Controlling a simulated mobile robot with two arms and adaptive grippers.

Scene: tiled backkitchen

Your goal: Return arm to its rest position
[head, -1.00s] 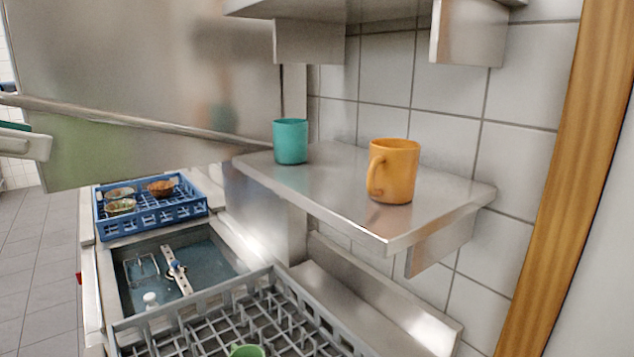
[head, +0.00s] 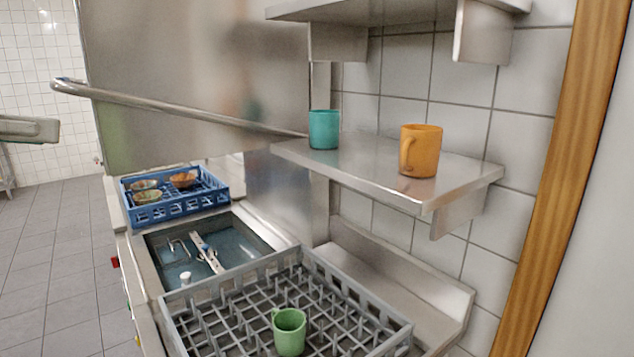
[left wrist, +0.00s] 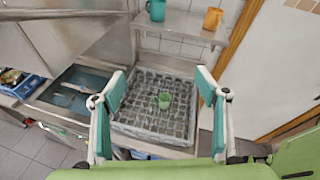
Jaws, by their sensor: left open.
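My left gripper (left wrist: 160,105) is open in the left wrist view, with its two green-padded fingers wide apart and nothing between them. A green mug (head: 289,332) stands in the grey dish rack (head: 190,339), well beyond the fingers in the left wrist view (left wrist: 165,100). A teal cup (head: 323,129) and an orange mug (head: 420,150) stand on the steel wall shelf (head: 370,172). My right gripper does not show.
A blue rack (head: 180,212) with several bowls sits behind the sink basin (head: 225,235). A raised steel hood with a long bar handle (head: 180,110) is above it. An upper shelf (head: 400,8) hangs over the wall shelf. The tiled floor at left is clear.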

